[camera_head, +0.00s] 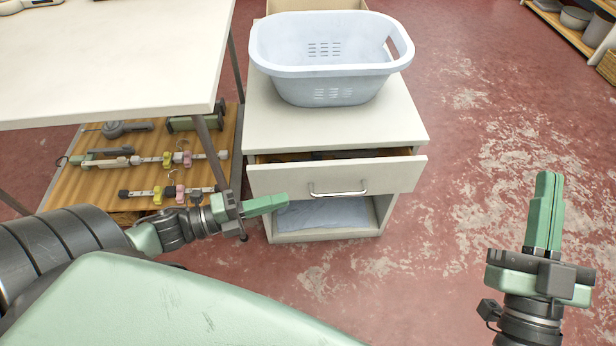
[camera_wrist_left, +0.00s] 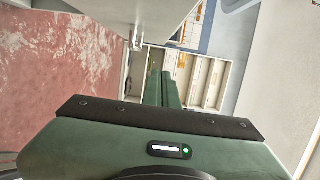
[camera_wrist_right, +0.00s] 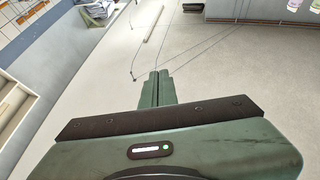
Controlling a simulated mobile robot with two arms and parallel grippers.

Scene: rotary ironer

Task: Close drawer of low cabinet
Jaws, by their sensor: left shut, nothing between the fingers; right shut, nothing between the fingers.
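The low cabinet (camera_head: 405,118) is white and stands in the middle of the head view. Its drawer (camera_head: 270,180) is partly pulled out, with a dark gap showing behind the front panel. A metal bar handle (camera_head: 338,192) is on the drawer front; a handle also shows in the left wrist view (camera_wrist_left: 137,35). My left gripper (camera_head: 286,200) is shut and empty, in front of the cabinet's left side, just below the drawer front; I cannot tell whether it touches. My right gripper (camera_head: 549,176) is shut and empty, over the floor right of the cabinet.
A pale blue laundry basket (camera_head: 330,88) stands on the cabinet top. A folded pale cloth (camera_head: 330,214) lies in the open space under the drawer. A white table (camera_head: 110,60) is at the left, above a wooden shelf (camera_head: 70,190) with tools.

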